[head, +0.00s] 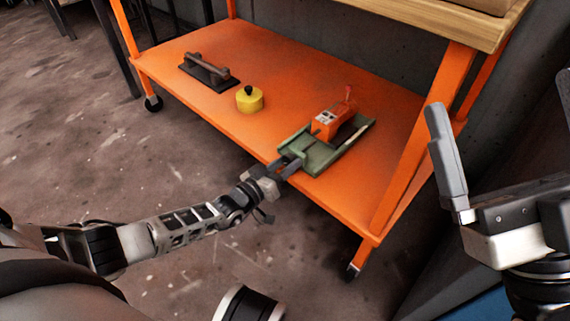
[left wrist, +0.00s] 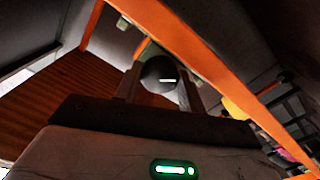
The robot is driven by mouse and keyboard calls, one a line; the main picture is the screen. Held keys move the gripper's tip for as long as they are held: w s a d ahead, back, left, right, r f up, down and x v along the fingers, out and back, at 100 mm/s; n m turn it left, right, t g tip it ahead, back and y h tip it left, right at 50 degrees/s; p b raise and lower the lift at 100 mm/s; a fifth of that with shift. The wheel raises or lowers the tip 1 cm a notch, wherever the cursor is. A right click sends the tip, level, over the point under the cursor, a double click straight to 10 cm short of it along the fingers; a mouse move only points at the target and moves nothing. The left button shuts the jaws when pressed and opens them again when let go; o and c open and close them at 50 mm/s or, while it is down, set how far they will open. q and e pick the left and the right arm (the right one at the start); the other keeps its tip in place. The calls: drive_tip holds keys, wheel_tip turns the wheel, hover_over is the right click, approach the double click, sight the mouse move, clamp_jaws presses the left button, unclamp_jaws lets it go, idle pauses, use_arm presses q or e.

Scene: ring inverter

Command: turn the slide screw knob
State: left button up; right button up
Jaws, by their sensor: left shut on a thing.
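The slide is a green base (head: 322,160) near the front edge of the orange shelf, with an orange-red block (head: 332,118) standing on it. In the head view my left gripper (head: 288,164) reaches the slide's near left end, and its fingers hide the knob. In the left wrist view a dark round knob (left wrist: 158,71) sits between the two fingers of the left gripper (left wrist: 160,88), which is shut on it. My right gripper (head: 503,105) is at the right of the head view, its fingers wide apart, empty and away from the slide.
A yellow round object with a black top (head: 250,99) and a dark plate with a grey handle (head: 209,70) stand left of the slide on the orange shelf (head: 285,75). Orange posts and a wooden top (head: 450,22) bound the shelf. The floor in front is clear.

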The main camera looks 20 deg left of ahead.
use_arm(q)
drive_tip(key=shift+n, duration=0.5)
drive_tip(key=o, duration=1)
